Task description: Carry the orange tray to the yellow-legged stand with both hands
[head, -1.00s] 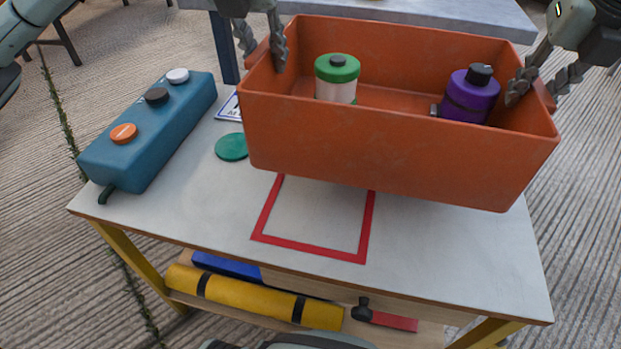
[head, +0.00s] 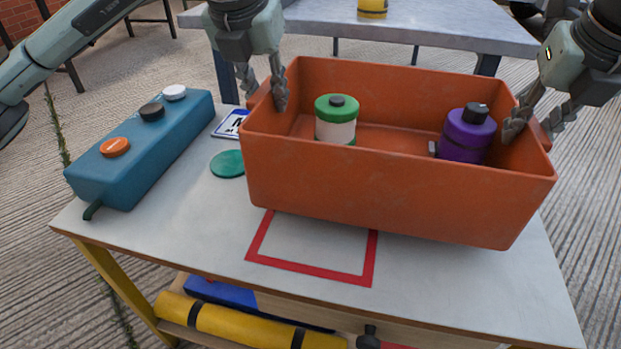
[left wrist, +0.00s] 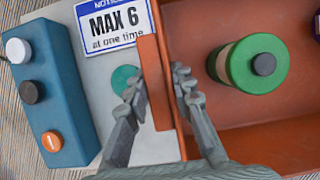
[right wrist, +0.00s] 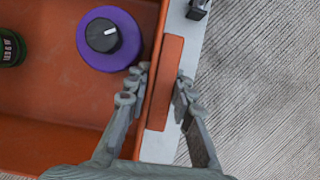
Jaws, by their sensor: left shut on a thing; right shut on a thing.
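The orange tray (head: 390,205) is over the white top of the yellow-legged stand (head: 215,225), behind the red outline (head: 310,268). I cannot tell whether its underside touches the top. It holds a green-lidded white canister (head: 336,122) and a purple canister (head: 466,138) with a black knob, both upright. My left gripper (head: 264,95) is shut on the tray's left end handle, which shows between its fingers in the left wrist view (left wrist: 153,85). My right gripper (head: 538,125) is shut on the right end handle, also seen in the right wrist view (right wrist: 165,85).
A blue box with buttons (head: 150,155) stands on the stand's left side. A green disc (head: 228,164) and a notice sign (head: 230,124) lie beside the tray. A yellow roll (head: 240,328) is on the lower shelf. A grey table (head: 420,30) is behind.

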